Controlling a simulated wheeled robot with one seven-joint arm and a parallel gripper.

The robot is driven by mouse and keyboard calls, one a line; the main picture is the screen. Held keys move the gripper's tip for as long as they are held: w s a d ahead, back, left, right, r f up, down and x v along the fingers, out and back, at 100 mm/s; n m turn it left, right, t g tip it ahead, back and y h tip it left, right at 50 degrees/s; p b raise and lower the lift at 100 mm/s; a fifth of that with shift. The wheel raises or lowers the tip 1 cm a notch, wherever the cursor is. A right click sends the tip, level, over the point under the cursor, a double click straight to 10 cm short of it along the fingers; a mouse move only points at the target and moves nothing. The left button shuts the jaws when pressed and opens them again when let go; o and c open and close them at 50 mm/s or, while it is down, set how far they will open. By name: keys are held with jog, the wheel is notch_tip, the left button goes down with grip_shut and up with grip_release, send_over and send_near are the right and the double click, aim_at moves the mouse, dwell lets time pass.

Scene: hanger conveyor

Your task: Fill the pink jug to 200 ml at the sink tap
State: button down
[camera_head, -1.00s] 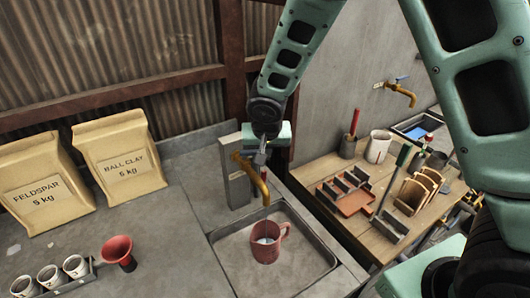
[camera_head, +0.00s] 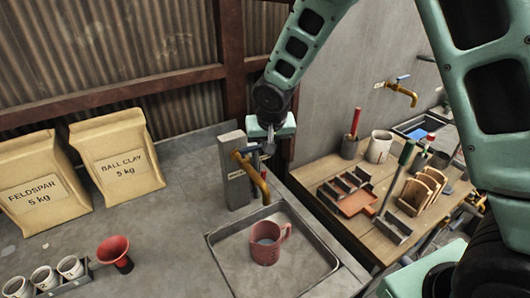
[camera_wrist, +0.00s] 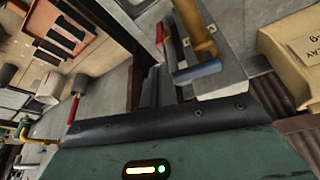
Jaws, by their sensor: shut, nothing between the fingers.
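The pink jug (camera_head: 266,246) stands upright in the shallow sink basin (camera_head: 310,281), its handle to the right. It is under the spout of the brass tap (camera_head: 258,181), which comes from a grey post (camera_head: 233,180). Its inside looks greyish; I cannot read the water level, and no stream is clear. The tap's blue lever (camera_head: 248,150) also shows in the wrist view (camera_wrist: 197,72). My gripper (camera_head: 268,148) is just right of the lever, above the tap. Its fingers (camera_wrist: 160,88) are shut and empty, beside the lever; I cannot tell whether they touch it.
Feldspar (camera_head: 36,188) and ball clay (camera_head: 120,163) bags stand at the back left. A red funnel (camera_head: 115,252) and a rack of small cups (camera_head: 45,277) are on the counter's left. A wooden table (camera_head: 350,225) with tools is at right; a second tap (camera_head: 400,91) is on the wall.

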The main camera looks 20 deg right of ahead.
jog(key=shift+w+d, duration=0.1)
jog(key=shift+w, duration=0.35)
jog(key=shift+b, duration=0.4)
jog(key=shift+s+a+b, duration=0.55)
jog(key=shift+s, duration=0.05)
